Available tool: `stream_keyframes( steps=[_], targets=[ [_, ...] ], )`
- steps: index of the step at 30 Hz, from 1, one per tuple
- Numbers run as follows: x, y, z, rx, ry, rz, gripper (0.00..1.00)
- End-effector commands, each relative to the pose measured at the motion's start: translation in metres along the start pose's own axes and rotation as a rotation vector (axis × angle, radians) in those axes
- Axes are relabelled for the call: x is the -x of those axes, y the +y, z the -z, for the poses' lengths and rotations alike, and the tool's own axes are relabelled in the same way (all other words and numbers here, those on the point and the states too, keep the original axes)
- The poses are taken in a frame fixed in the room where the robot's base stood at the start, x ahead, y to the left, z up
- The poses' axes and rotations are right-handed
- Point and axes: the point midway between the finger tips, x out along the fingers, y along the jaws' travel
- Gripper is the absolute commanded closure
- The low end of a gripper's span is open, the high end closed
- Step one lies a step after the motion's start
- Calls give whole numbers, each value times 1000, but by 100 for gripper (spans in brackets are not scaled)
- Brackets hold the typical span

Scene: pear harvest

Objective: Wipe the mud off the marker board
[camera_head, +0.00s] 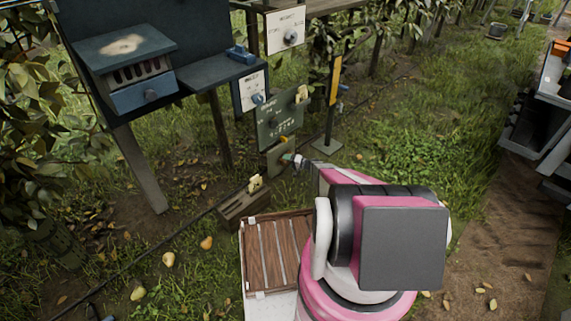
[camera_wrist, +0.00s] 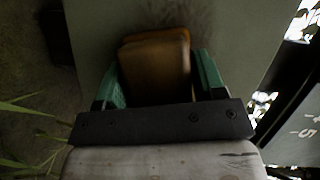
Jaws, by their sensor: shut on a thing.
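My gripper (camera_wrist: 158,82) has green fingers and is shut on a brown, block-shaped sponge (camera_wrist: 155,70). The sponge lies in front of a plain grey-green board, which looks like the marker board (camera_wrist: 235,30); I cannot tell whether it touches. A faint dark smudge (camera_wrist: 165,22) shows on the board just above the sponge. In the head view my gripper (camera_head: 289,157) is at the small grey-green board (camera_head: 277,162) low on the post. My arm and the small scale hide most detail there, and the mud cannot be made out.
A dark green chalkboard (camera_head: 280,124) with white writing is just above. A wooden slatted crate (camera_head: 275,255) stands below, beside a small wooden box (camera_head: 243,205). A blue-grey stand with a drawer (camera_head: 143,94) is at left.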

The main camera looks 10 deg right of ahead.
Motion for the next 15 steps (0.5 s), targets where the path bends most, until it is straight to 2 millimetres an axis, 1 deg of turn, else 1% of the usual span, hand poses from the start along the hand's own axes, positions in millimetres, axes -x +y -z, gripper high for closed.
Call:
stream_keyframes(
  steps=[7, 15],
  targets=[
    [2, 2, 8, 1, 2, 1, 67],
    [10, 8, 25, 0, 1, 0, 67]
  ],
)
